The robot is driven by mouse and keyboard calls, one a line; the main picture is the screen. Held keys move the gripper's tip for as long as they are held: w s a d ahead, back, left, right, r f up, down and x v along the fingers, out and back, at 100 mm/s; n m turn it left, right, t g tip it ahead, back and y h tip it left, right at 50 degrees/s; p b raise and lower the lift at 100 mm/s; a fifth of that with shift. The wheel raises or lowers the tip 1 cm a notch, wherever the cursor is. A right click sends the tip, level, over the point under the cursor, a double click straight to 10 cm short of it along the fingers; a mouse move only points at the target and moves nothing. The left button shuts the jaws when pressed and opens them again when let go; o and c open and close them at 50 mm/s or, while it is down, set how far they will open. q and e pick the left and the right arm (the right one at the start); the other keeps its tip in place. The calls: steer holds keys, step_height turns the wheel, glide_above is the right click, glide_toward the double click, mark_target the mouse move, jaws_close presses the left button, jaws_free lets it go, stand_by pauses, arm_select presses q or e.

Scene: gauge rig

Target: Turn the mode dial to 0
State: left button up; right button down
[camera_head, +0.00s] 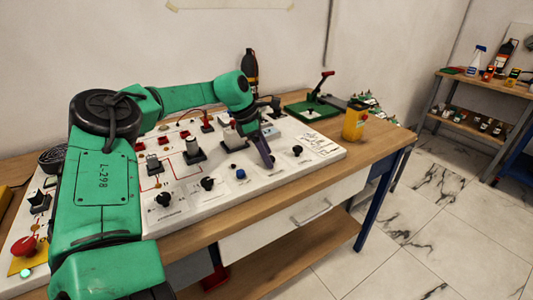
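A white control panel (320,157) lies on the wooden workbench. Black dials stand along its front part: one at the left (163,199), one near the middle (207,183) and one at the right (297,150). Their labels are too small to read, so I cannot tell which is the mode dial. My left arm reaches over the panel from the left. My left gripper (267,158) points down at the panel, left of the right dial and apart from it. Its fingers show as one dark narrow shape, so their opening is unclear. My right gripper is not in view.
A red emergency button (24,246) is at the lower left. Upright switches (194,152) stand mid-panel. A yellow container (354,122) and a green lever device (313,108) stand beyond the panel's right end.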

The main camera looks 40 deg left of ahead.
arm_select(q)
steer(key=v, duration=1.4)
steer(key=shift+r+p, duration=0.25)
steer(key=shift+p, duration=0.1)
